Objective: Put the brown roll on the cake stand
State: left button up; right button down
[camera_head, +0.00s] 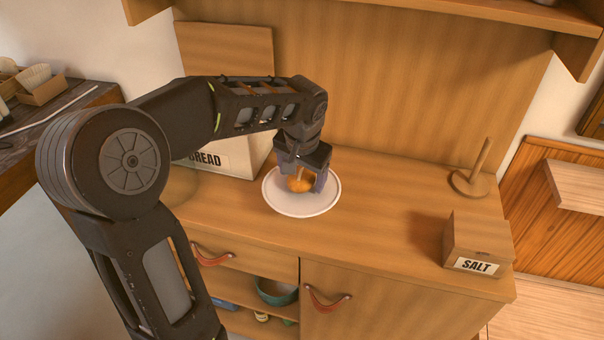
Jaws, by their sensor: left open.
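The brown roll (299,185) looks orange-brown and shows over the middle of the white round cake stand (302,209), which is on the wooden counter. My left gripper (308,182) comes down over the roll from above. Its jaws are open, with a finger beside the roll on the right. The gripper partly hides the roll and the back of the stand. I cannot tell for sure whether the roll touches the stand. My right gripper is not in view.
A box marked BREAD (215,162) stands behind my left arm. A wooden SALT box (477,243) and a wooden holder with an upright peg (470,183) stand at the right. The counter between the stand and the SALT box is clear. A teal bowl (276,291) sits in the shelf below.

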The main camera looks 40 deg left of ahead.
pick_arm(q)
jog(key=shift+r, duration=0.25)
jog(key=v, duration=1.2)
jog(key=shift+f, duration=0.1)
